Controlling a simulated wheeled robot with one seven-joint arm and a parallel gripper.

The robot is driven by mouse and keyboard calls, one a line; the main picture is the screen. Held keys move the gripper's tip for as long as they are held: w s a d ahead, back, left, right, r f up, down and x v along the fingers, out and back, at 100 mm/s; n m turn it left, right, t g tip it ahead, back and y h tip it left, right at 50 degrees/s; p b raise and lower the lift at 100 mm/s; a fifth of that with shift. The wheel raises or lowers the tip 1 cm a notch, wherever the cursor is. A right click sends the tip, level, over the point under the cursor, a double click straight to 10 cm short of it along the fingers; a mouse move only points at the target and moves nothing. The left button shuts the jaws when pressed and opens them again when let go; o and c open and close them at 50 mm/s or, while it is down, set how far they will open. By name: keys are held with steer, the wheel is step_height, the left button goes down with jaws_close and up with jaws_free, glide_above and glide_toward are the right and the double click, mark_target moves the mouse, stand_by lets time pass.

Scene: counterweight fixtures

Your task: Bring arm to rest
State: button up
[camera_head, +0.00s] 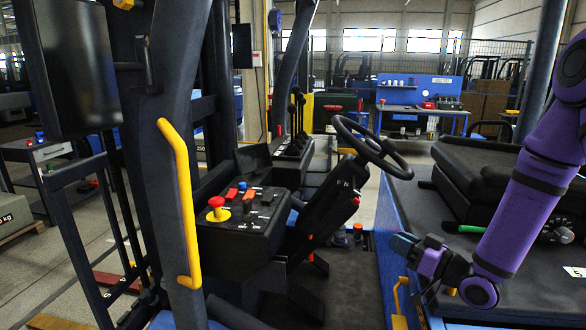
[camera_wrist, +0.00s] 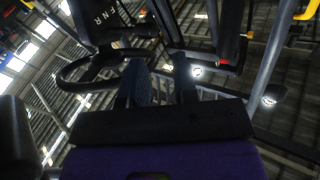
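My purple arm reaches down from the upper right in the head view and bends at a low elbow. My gripper (camera_head: 403,244) points left, just right of the forklift's cab and below the black steering wheel (camera_head: 372,150). In the wrist view my gripper (camera_wrist: 157,75) shows two dark fingers standing apart, with nothing seen held between them. The steering wheel also shows in the wrist view (camera_wrist: 75,82), left of the fingers. My gripper appears clear of the wheel.
A control console (camera_head: 245,215) with a red and yellow stop button (camera_head: 216,208) stands left of the wheel. A yellow grab handle (camera_head: 180,200) is on the dark pillar. The black seat (camera_head: 480,165) is close to my arm. A blue workbench (camera_head: 420,95) stands far back.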

steer(key=s+d+r+m+g+h, duration=0.1)
steer(key=s+d+r+g+h, duration=0.2)
steer(key=r+h, duration=0.4)
steer(key=s+d+r+m+h, duration=0.2)
steer(key=d+r+h, duration=0.2)
steer(key=r+h, duration=0.25)
steer(key=s+a+r+m+g, duration=0.1)
steer(key=s+r+g, duration=0.1)
steer(key=s, duration=0.9)
steer(key=s+a+r+m+g, duration=0.1)
steer(key=s+r+m+g, duration=0.1)
steer(key=s, duration=0.9)
step_height(320, 180, up, 3)
steer(key=shift+s+f+g, duration=0.1)
steer(key=shift+s+g, duration=0.25)
steer(key=shift+g, duration=0.35)
steer(key=shift+a, duration=0.1)
